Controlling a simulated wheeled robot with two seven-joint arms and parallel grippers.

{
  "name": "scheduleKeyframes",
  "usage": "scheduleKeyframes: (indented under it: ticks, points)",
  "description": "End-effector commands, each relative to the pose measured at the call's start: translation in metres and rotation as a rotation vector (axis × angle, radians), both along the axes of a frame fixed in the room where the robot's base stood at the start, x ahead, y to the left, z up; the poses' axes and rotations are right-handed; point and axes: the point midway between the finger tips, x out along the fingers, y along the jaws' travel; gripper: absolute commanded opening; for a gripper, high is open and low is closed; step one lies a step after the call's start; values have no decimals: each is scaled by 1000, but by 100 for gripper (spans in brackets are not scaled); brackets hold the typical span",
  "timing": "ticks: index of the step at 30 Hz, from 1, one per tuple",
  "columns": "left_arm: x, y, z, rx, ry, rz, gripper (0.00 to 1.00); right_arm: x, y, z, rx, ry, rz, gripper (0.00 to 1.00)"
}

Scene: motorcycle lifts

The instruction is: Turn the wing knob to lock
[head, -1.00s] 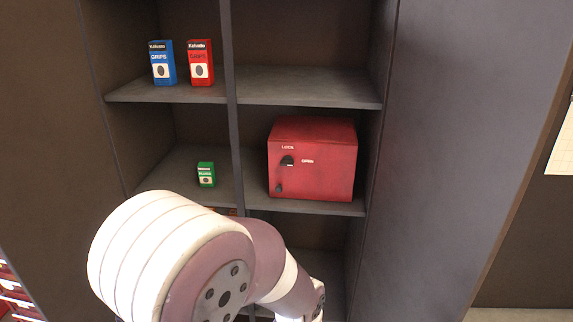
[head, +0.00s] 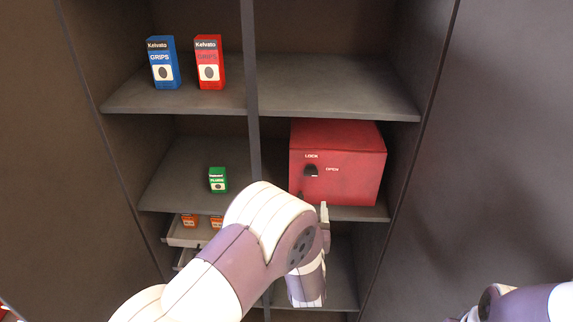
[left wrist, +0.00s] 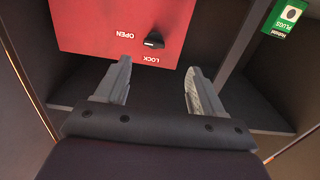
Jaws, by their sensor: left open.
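The red box (head: 345,165) sits on the middle shelf of the right-hand column, with LOCK and OPEN printed on its front. Its black wing knob (head: 311,170) is below LOCK and left of OPEN. In the left wrist view the box appears upside down, and the knob (left wrist: 153,41) is just beyond the fingers, between their lines. My left gripper (left wrist: 158,82) is open and empty, apart from the knob. In the head view the left gripper (head: 324,214) is in front of the box's lower edge, partly hidden by my arm. My right gripper is out of view.
A blue box (head: 163,63) and a red box (head: 210,62) labelled GRIPS stand on the upper left shelf. A small green box (head: 217,180) stands on the middle left shelf. The cabinet divider (head: 251,90) runs left of the red lock box.

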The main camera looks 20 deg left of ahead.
Motion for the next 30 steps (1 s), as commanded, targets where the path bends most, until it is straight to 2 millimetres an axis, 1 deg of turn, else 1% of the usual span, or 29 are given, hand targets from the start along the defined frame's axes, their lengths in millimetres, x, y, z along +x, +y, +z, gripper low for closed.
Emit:
scheduleKeyframes:
  ticks: [2,5,12,16,18,21,30]
  points:
    - [4,2,7,13,-25,5,68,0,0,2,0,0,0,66]
    - [20,8,9,16,-27,6,68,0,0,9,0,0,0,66]
    - [81,25,9,15,-25,5,68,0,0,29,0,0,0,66]
    - [104,31,8,15,-25,3,68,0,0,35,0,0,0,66]
    - [112,33,7,14,-25,2,68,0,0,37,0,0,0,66]
    - [119,35,6,14,-25,2,68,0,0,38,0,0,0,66]
    - [121,36,5,14,-24,2,68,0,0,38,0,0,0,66]
